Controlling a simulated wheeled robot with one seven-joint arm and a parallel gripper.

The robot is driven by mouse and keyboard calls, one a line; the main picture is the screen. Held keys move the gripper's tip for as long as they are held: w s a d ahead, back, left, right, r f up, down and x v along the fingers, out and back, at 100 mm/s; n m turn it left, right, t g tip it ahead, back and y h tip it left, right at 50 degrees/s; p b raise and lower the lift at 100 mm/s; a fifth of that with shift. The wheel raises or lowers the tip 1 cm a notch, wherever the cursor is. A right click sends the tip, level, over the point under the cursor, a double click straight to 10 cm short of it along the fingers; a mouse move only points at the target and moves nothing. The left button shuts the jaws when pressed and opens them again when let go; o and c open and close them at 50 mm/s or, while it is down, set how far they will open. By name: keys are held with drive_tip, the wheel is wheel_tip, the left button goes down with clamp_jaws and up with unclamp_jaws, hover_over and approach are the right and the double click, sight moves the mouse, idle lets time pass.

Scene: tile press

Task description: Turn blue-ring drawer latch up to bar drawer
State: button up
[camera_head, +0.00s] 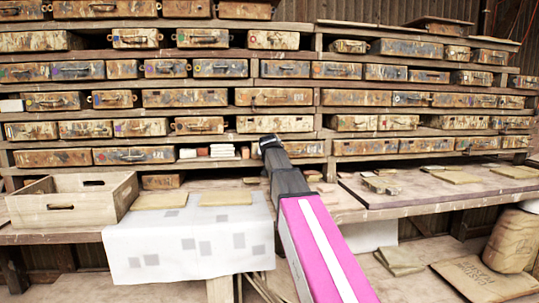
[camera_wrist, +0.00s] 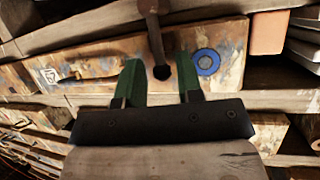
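The blue-ring drawer (camera_wrist: 100,68) has a worn, painted front and fills the middle of the wrist view. Its blue ring (camera_wrist: 207,62) shows just right of my gripper's fingers. A brown bar-like latch (camera_wrist: 154,38) comes in from the top edge of the wrist view and ends in a dark tip between the fingers. My gripper (camera_wrist: 160,65) is open, its two green fingers apart on either side of the latch tip, with gaps visible on both sides. In the head view my gripper (camera_head: 262,140) is at the lower drawer row, where it hides part of the front.
Stacked tiles (camera_head: 222,150) stand in the shelf opening left of my gripper. An open wooden crate (camera_head: 60,200) and a white cloth (camera_head: 190,245) are on the bench at left. Thin slabs lie on the bench at right. Shelf boards run close above and below the drawer.

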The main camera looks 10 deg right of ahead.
drive_tip(key=v, duration=1)
drive_tip(key=shift+s+r, duration=0.2)
drive_tip(key=shift+s, duration=0.15)
